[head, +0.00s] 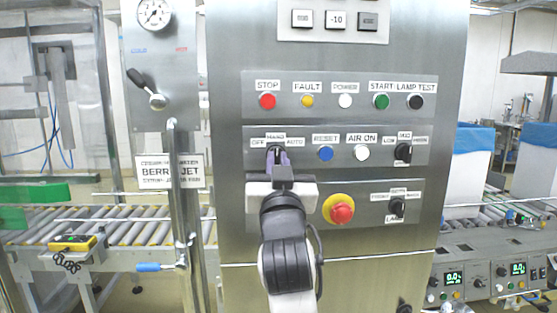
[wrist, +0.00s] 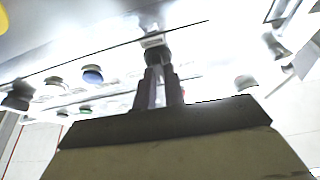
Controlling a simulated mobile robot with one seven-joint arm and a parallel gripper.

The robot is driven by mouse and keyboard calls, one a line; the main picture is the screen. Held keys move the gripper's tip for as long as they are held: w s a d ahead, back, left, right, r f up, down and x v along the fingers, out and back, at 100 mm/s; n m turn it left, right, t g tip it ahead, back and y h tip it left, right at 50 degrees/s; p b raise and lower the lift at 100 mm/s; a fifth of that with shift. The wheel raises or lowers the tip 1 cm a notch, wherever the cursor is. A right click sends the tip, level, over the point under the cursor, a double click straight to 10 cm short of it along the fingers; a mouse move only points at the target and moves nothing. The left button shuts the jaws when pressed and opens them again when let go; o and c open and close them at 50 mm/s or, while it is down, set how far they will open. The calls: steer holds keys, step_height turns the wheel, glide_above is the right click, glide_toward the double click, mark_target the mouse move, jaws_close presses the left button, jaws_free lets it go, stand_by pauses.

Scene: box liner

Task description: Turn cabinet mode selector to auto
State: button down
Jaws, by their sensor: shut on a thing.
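The cabinet mode selector (head: 276,150) is a dark knob on the steel cabinet front, under the labels OFF, HAND and AUTO. My gripper (head: 278,160) is at the knob, its fingers closed around it. In the wrist view, the two fingers of my gripper (wrist: 159,88) reach the dark selector knob (wrist: 157,54), with a white label (wrist: 152,41) just beyond it. The fingers hide most of the knob, so I cannot tell exactly which position it points to.
To the right are the blue RESET button (head: 326,153), the white AIR ON button (head: 362,153) and another selector (head: 403,152). A red emergency stop (head: 342,210) on a yellow ring sits close at the lower right. A pipe (head: 178,220) stands left of the cabinet.

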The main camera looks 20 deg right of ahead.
steer(key=m+h, duration=0.1)
steer(key=m, duration=0.1)
steer(key=m+g+h+p, duration=0.1)
steer(key=m, duration=0.1)
steer(key=m+h, duration=0.1)
steer(key=m, duration=0.1)
steer(key=shift+w+a+r+m+g+p, duration=0.1)
steer(key=shift+a+m+g+p, duration=0.2)
steer(key=shift+p, duration=0.1)
steer(key=shift+m+g+h+p, duration=0.35)
steer(key=shift+m+g+h, duration=0.1)
steer(key=shift+m, duration=0.85)
steer(key=shift+m+g+h+p, duration=0.35)
steer(key=shift+m+g, duration=0.1)
steer(key=shift+m, duration=0.85)
steer(key=shift+d, duration=0.1)
steer(key=c, duration=1.5)
jaws_free()
